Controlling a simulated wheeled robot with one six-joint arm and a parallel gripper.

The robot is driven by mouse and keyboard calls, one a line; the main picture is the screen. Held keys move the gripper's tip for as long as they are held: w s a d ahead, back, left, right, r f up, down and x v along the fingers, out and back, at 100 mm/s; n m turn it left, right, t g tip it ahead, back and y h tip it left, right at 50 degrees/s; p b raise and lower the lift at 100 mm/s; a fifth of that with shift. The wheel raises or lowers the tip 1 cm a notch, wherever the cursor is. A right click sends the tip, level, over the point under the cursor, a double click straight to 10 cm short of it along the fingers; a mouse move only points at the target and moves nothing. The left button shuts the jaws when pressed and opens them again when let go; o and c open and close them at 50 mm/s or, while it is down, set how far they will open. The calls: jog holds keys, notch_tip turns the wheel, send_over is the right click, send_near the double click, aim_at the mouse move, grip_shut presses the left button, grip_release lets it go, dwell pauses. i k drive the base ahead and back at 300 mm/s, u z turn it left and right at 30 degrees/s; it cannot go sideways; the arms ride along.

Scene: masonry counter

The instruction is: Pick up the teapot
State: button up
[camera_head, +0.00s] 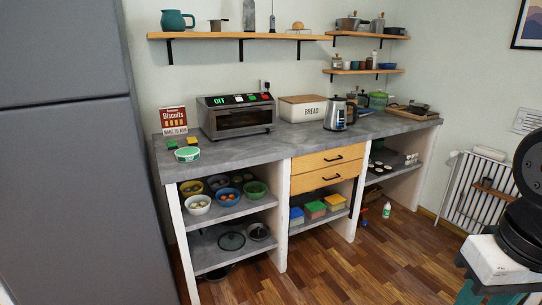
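A rounded teal pot with a handle (177,20), which looks like the teapot, stands upright near the left end of the upper long shelf (225,36). Its top reaches close to the top of the picture, and a spout is hard to make out. A silver electric kettle (335,115) stands on the counter, apart from it. Part of my arm shows at the right edge, far from the teal pot. My gripper is not in view.
The grey counter (235,151) below holds a toaster oven (237,118), a bread box (303,108) and a biscuit tin (173,121). A small pot (218,25) stands right of the teal pot. A tall grey cabinet (75,180) fills the left. Wooden floor (360,260) is open in front.

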aim_at(172, 20)
jog(key=u, duration=0.05)
jog(key=i, duration=2.1)
jog(key=u, duration=0.55)
